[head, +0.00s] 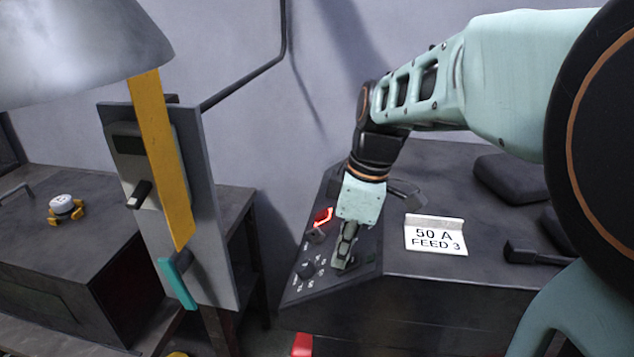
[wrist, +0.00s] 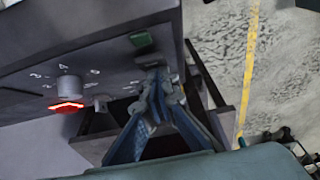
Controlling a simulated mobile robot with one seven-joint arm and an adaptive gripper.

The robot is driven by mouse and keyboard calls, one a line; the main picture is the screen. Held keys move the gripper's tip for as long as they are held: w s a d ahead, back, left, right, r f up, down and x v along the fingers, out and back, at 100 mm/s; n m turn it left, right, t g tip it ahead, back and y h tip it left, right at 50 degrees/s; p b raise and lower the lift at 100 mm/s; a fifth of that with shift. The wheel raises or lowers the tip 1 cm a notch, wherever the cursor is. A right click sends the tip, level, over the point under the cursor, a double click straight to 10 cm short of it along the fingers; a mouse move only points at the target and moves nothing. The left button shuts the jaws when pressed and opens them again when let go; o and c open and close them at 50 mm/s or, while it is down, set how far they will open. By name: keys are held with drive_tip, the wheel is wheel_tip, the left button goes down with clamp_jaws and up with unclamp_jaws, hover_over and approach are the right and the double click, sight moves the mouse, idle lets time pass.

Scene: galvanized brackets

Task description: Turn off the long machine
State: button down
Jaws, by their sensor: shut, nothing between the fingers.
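A long dark machine (head: 430,290) with a sloped control panel fills the right of the head view. The panel bears a red lit switch (head: 323,215), a small knob (head: 315,236), a numbered dial knob (head: 305,269) and a dark green button (head: 370,258). My gripper (head: 343,264) is shut and empty, pointing down at the panel between dial and green button. In the wrist view its fingertips (wrist: 158,76) meet near the panel edge, below the green button (wrist: 140,39); contact cannot be told. The dial (wrist: 70,86) and red switch (wrist: 66,106) also show there.
A white plate (head: 436,234) reading "50 A FEED 3" stands on the machine top.

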drive_tip(key=shift+f, duration=0.15)
drive_tip(key=shift+w+a+f, duration=0.15)
drive_tip(key=shift+a+f, duration=0.1)
drive_tip(key=shift+a, duration=0.3)
drive_tip(key=shift+w+a+r, duration=0.1)
drive_tip(key=shift+a+r, duration=0.2)
drive_tip(key=shift+r, duration=0.15)
wheel_tip(320, 180, up, 12)
drive_tip(key=a+p, duration=0.2)
drive_tip(key=shift+w+a, duration=0.2)
drive_tip(key=shift+w, duration=0.05)
